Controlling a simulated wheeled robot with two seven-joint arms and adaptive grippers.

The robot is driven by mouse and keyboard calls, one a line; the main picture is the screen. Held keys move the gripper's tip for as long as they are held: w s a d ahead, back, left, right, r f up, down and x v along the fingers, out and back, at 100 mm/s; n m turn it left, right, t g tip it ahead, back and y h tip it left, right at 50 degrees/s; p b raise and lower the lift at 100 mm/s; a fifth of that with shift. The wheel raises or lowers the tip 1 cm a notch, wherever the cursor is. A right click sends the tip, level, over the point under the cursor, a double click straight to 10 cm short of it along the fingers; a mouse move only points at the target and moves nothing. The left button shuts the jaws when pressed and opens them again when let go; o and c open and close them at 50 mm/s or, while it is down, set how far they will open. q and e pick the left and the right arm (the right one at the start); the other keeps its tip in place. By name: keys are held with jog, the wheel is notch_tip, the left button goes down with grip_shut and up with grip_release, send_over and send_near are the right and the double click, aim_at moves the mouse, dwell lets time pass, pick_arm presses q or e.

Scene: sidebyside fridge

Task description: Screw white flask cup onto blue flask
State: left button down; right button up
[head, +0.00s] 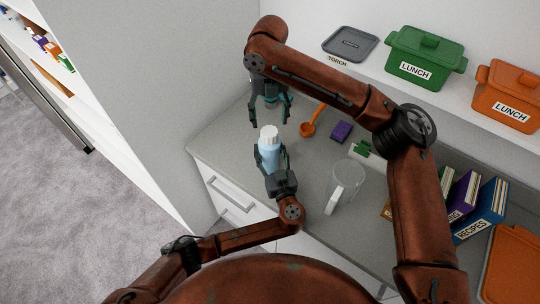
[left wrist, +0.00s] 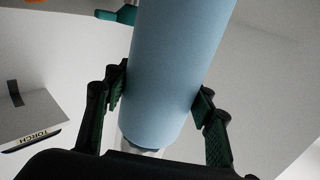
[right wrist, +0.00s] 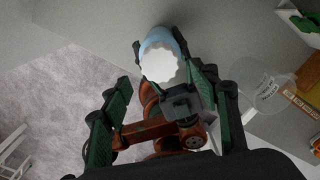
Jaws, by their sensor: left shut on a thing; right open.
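My left gripper (head: 270,165) is shut around the flask's body. In the left wrist view the blue body (left wrist: 178,65) lies between its two fingers. My right gripper (head: 269,98) is open and empty, above and behind the flask in the head view.
Books (head: 480,205) are at the counter's right.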

aim_at(270, 131)
notch_tip(270, 131, down, 7)
jog(key=shift+r, duration=0.1)
jog(key=shift+c, duration=0.7)
